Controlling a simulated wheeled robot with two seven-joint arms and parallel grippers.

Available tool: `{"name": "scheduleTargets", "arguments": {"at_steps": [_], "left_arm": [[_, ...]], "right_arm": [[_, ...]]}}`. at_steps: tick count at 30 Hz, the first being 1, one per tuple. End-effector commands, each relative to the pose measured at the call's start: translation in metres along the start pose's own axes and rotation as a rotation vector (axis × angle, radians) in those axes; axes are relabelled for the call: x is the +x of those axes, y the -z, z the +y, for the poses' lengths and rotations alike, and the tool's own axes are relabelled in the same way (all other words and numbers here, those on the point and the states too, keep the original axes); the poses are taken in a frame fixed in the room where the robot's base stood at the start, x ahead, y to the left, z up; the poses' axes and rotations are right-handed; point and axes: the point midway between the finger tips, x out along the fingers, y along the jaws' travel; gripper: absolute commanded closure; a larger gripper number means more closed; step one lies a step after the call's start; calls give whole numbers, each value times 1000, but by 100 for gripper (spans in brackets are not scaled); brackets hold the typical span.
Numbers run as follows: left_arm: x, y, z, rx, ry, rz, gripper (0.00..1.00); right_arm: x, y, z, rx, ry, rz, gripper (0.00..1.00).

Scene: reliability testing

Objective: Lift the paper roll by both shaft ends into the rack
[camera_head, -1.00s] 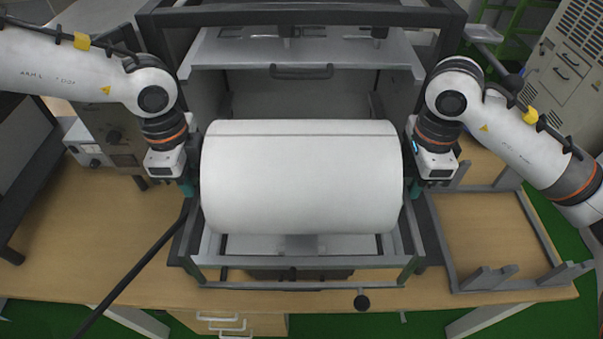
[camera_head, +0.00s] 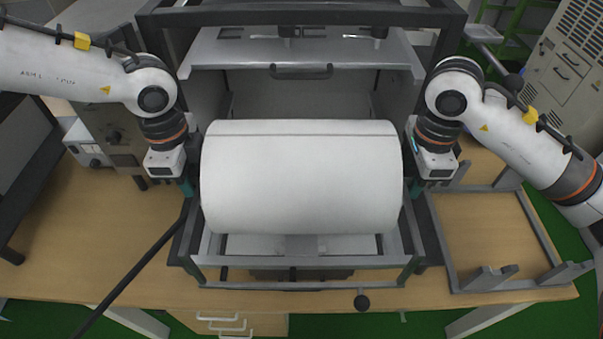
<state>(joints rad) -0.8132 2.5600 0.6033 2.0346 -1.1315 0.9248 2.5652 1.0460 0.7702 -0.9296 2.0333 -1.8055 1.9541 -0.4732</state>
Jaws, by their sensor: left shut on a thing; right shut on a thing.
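The large white paper roll (camera_head: 301,178) lies level across the middle of the view, over the grey metal frame of the machine on the table. My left gripper (camera_head: 187,187) is at the roll's left end and is shut on the left shaft end. My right gripper (camera_head: 416,188) is at the roll's right end and is shut on the right shaft end. The shaft ends and most of both fingers are hidden by the wrists. A grey rack (camera_head: 447,245) with upright notched brackets stands on the table at the right.
The machine's dark upper frame (camera_head: 300,18) and its panel with a handle (camera_head: 301,72) stand behind the roll. A dark rod (camera_head: 137,268) slants across the table at the left. A cabinet (camera_head: 570,60) stands at the far right. The wooden table (camera_head: 80,235) is mostly bare at the left.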

Motion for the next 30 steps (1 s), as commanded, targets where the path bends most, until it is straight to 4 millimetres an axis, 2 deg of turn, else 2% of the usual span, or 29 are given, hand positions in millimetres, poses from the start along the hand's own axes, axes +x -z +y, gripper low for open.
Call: {"name": "scheduleTargets", "arguments": {"at_steps": [20, 26, 30], "left_arm": [[-4, 0, 1, -1, -5, 0, 100], [-13, 0, 1, -1, -4, -1, 100], [-27, 0, 1, -1, -4, -1, 100]], "right_arm": [[-3, 0, 0, -1, -3, 2, 100], [-13, 0, 0, -1, -3, 2, 100], [-27, 0, 0, -1, -2, 2, 100]]}}
